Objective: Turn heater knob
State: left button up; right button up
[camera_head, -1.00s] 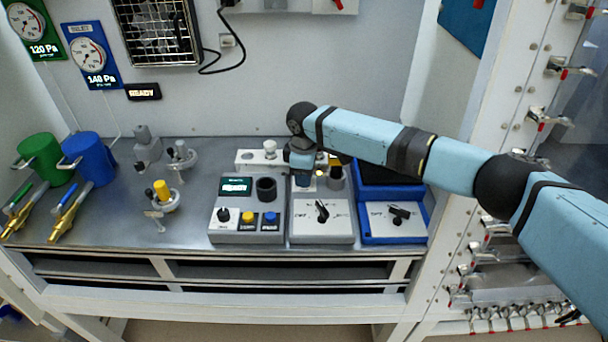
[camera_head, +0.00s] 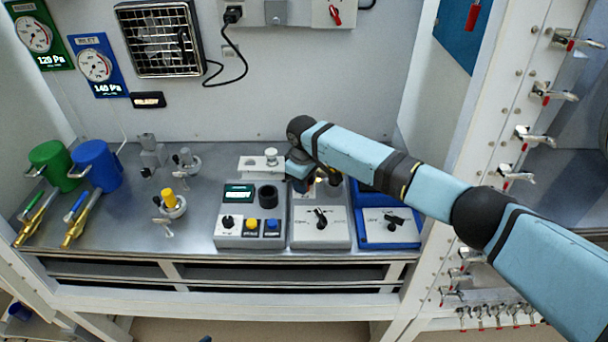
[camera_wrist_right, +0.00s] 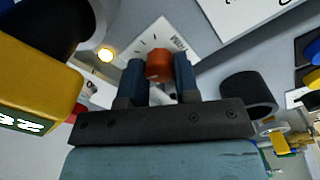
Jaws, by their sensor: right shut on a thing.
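The knob (camera_wrist_right: 158,66) is an orange-brown round cap over a white dial plate (camera_wrist_right: 185,42) with black tick marks and small print. In the right wrist view it sits between the two blue fingers of my right gripper (camera_wrist_right: 160,72), which is shut on it. In the head view my right gripper (camera_head: 302,184) points down behind the grey control boxes, and the wrist and fingers hide the knob there. I cannot read the dial setting. My left gripper is not in view.
A grey box with buttons (camera_head: 240,241), a grey box with a black switch (camera_head: 335,238) and a blue box (camera_head: 375,240) stand in front. A yellow device with a display (camera_wrist_right: 40,90), a lit yellow lamp (camera_wrist_right: 105,55) and a dark ring (camera_wrist_right: 248,92) are near the gripper.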

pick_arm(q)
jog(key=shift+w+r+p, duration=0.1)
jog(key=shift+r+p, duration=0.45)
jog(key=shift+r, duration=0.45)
pick_arm(e)
jog(key=shift+m, duration=0.7)
jog(key=o, duration=0.9)
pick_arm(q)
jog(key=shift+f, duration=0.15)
pick_arm(e)
jog(key=shift+o, duration=0.2)
pick_arm(q)
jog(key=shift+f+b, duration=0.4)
jog(key=shift+b, duration=0.1)
pick_arm(e)
notch_tip(320, 180, up, 14)
jog(key=shift+a, duration=0.15)
jog(key=shift+s+f, duration=0.15)
jog(key=shift+f, duration=0.05)
